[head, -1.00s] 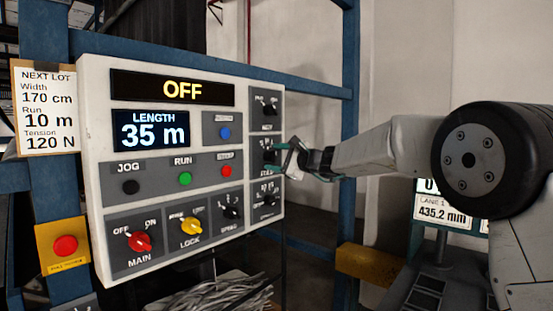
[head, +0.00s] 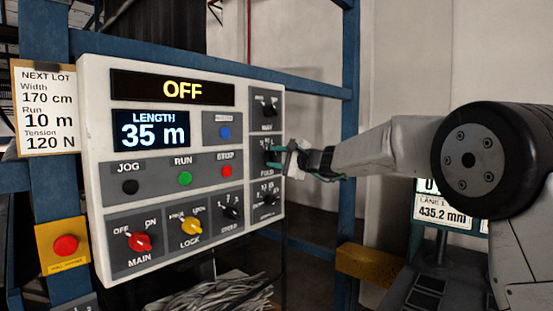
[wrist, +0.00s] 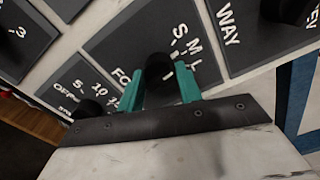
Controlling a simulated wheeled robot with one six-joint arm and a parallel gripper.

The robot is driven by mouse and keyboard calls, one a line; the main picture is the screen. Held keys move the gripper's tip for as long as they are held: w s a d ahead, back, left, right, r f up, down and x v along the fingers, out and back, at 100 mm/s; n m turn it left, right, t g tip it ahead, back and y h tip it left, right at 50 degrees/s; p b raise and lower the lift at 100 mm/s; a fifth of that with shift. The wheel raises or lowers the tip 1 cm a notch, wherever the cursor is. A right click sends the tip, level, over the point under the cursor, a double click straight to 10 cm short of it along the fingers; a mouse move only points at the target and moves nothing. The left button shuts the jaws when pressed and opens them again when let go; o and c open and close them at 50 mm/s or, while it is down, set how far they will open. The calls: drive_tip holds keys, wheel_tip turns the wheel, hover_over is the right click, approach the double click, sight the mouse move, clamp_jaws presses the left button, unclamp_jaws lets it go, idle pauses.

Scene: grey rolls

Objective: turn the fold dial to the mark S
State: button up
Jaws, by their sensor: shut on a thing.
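The fold dial (wrist: 158,66) is a black knob on a dark grey plate. It sits between the two teal fingers of my gripper (wrist: 163,88) in the wrist view, and they are shut on it. Marks S, M and L (wrist: 184,42) are printed beside the dial. In the head view my gripper (head: 276,158) reaches the middle plate of the panel's right column from the right, and the fold dial (head: 267,154) is partly covered.
The white control panel (head: 92,180) shows OFF and LENGTH 35 m. Another black dial (head: 268,108) is above the fold dial and one (head: 267,199) below, both close to my gripper. A blue post (head: 348,120) stands behind my arm. A lot note (head: 46,110) hangs at left.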

drive_tip(key=shift+n, duration=1.8)
drive_tip(key=o, duration=1)
drive_tip(key=v, duration=0.8)
